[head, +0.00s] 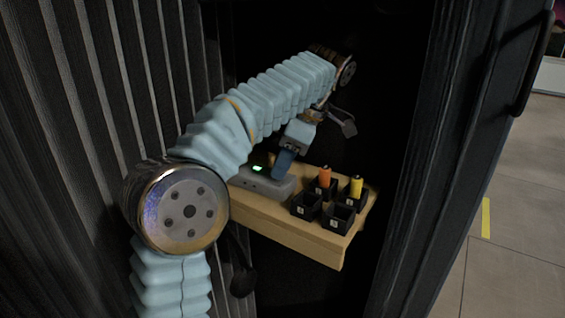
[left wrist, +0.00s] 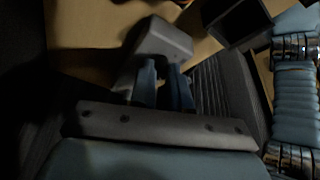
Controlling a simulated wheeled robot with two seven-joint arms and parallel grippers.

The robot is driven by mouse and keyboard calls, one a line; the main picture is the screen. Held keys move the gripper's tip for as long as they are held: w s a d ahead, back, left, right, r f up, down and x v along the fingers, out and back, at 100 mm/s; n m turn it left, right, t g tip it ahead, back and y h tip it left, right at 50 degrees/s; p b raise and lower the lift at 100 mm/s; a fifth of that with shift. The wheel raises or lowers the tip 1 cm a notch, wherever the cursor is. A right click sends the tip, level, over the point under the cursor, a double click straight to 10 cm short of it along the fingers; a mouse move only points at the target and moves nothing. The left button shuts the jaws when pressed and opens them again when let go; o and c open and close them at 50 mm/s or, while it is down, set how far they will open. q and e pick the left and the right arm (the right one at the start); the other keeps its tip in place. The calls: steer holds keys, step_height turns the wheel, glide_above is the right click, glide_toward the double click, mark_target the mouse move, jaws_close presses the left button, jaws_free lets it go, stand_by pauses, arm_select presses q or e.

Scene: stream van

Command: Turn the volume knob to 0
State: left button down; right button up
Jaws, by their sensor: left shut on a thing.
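A grey box (head: 262,183) with a small lit green display (head: 258,169) sits at the left end of a wooden shelf. My left gripper (head: 281,166) reaches down from above onto the right part of this box, with its blue fingers close together. In the left wrist view the two blue fingers (left wrist: 166,88) are at the grey box (left wrist: 163,38). The volume knob itself is hidden by the fingers, and the digits on the display are too small to read. My right gripper is not in view.
The wooden shelf (head: 290,235) also bears several black open holders to the right of the box. An orange spool (head: 324,176) and a yellow spool (head: 356,186) stand in two of them. Ribbed dark walling (head: 90,120) is at left; a dark door edge (head: 425,150) is at right.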

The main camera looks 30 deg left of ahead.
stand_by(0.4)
arm_select(q)
steer(key=c, duration=1.1)
jaws_free()
